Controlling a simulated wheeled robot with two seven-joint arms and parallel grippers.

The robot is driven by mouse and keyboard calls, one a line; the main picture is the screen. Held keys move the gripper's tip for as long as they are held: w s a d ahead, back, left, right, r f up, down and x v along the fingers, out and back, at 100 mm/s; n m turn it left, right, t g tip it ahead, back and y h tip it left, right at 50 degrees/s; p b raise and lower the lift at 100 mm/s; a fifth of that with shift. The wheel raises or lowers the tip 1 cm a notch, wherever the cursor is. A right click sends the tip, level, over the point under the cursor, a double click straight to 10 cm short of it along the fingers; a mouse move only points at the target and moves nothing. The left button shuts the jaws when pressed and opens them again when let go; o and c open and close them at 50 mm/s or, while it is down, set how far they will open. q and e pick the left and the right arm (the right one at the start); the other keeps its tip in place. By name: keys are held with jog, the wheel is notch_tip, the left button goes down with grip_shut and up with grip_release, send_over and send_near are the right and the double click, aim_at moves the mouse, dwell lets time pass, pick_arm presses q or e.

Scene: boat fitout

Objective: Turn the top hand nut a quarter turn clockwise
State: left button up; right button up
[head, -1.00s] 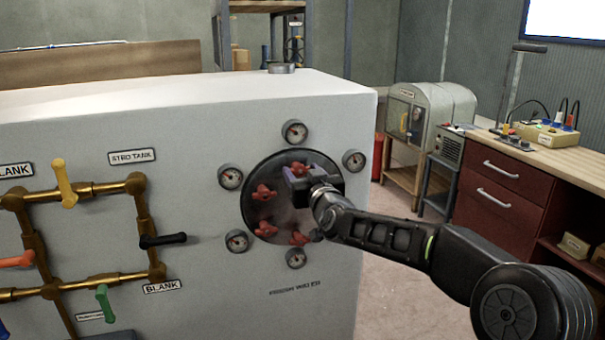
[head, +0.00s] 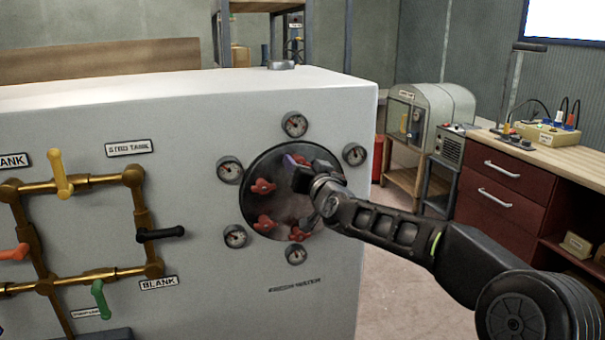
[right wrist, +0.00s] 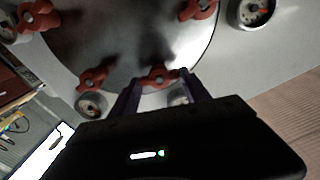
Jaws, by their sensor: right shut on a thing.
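A dark round cover (head: 285,205) is set in the front of the white cabinet. It carries several red hand nuts. The top hand nut (right wrist: 159,78) lies between the fingers of my right gripper (right wrist: 158,84) in the right wrist view, and the jaws are shut on it. In the head view my right gripper (head: 293,166) covers most of that nut. A left nut (head: 263,187), a lower-left nut (head: 266,222) and a lower nut (head: 298,234) show clear of the gripper. My left gripper is not in view.
Small round gauges ring the cover, such as the top gauge (head: 294,124) and the right gauge (head: 353,154). Brass pipes with coloured valve levers, including a black lever (head: 160,234), are on the cabinet's left. A workbench (head: 515,165) stands at the right.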

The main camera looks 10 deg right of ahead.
jog(key=shift+d+f+m+b, duration=0.1)
jog(key=shift+m+b, duration=1.35)
jog(key=shift+m, duration=1.85)
jog(key=shift+f+m+b, duration=0.1)
jog(key=shift+m+b, duration=1.3)
jog(key=shift+m, duration=1.9)
jog(key=o, duration=1.4)
